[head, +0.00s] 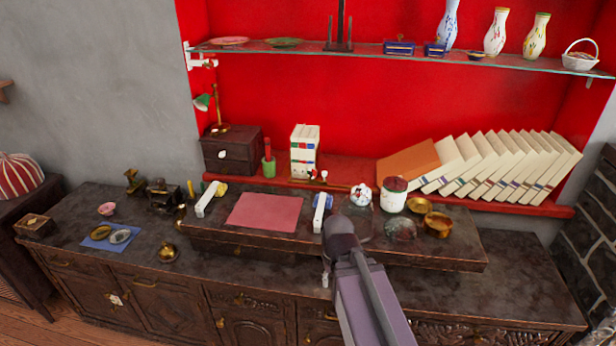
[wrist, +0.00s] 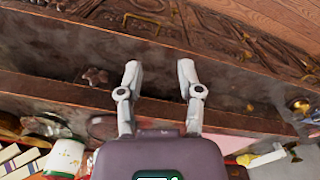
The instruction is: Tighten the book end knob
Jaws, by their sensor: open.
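I cannot pick out the book end knob for certain. Leaning cream books (head: 510,165) and an orange book (head: 408,162) stand on the red ledge at the right, with no clear knob on them. A small upright set of white books (head: 304,150) stands left of them, with small dark and white pieces near its foot. My gripper shows in the wrist view (wrist: 160,78) with its two grey fingers apart and nothing between them. It is over the front edge of the raised dark board. In the head view my arm hides part of the board.
The dark cabinet top (head: 230,285) carries a pink mat (head: 264,212), white bars (head: 206,200), a white jar (head: 393,195) and brass bowls (head: 437,224). A glass shelf (head: 350,53) with vases hangs above. The cabinet top's front right is clear.

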